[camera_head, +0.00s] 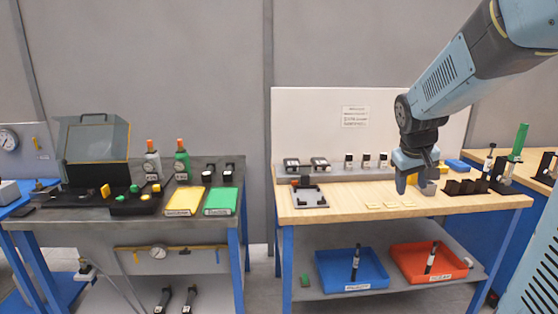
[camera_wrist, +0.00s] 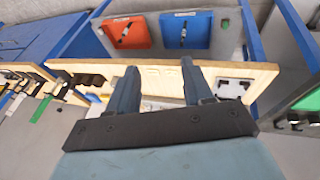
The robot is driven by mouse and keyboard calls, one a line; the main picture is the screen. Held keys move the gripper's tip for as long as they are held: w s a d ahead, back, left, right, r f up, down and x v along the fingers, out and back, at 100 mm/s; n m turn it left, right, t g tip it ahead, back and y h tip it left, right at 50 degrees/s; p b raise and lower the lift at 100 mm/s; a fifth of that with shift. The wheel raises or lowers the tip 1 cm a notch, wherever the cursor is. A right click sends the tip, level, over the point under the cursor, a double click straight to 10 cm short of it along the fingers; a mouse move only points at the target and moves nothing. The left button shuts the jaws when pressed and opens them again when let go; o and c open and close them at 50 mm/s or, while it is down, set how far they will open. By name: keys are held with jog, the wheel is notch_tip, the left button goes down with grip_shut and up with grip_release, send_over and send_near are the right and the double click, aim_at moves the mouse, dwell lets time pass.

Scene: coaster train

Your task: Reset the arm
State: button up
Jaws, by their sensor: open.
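My gripper (camera_head: 412,181) hangs at the end of my arm over the back part of the right wooden workbench (camera_head: 350,203), in the head view. In the wrist view its two fingers (camera_wrist: 158,82) stand apart with nothing held between them. A small yellow piece (camera_head: 412,179) and a grey block (camera_head: 428,187) sit close by the fingers; I cannot tell whether they touch.
The bench holds a grey fixture (camera_head: 309,197) at left and dark holders (camera_head: 465,187) at right. Below are a blue tray (camera_head: 345,284) and a red tray (camera_head: 410,275). Left is another table with a yellow tray (camera_head: 184,202) and a green tray (camera_head: 220,203).

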jog(key=s+a+r+y, duration=0.1)
jog(key=s+a, duration=0.2)
jog(key=s, duration=0.3)
jog(key=s+a+r+t+y, duration=0.1)
jog(key=s+a, duration=0.2)
jog(key=s, duration=0.3)
jog(key=s+a+r+m, duration=0.1)
jog(key=s+a, duration=0.2)
jog(key=s, duration=0.4)
jog(key=shift+r+t+y, duration=0.15)
jog(key=shift+t+y, duration=0.25)
jog(key=shift+s+a, duration=0.1)
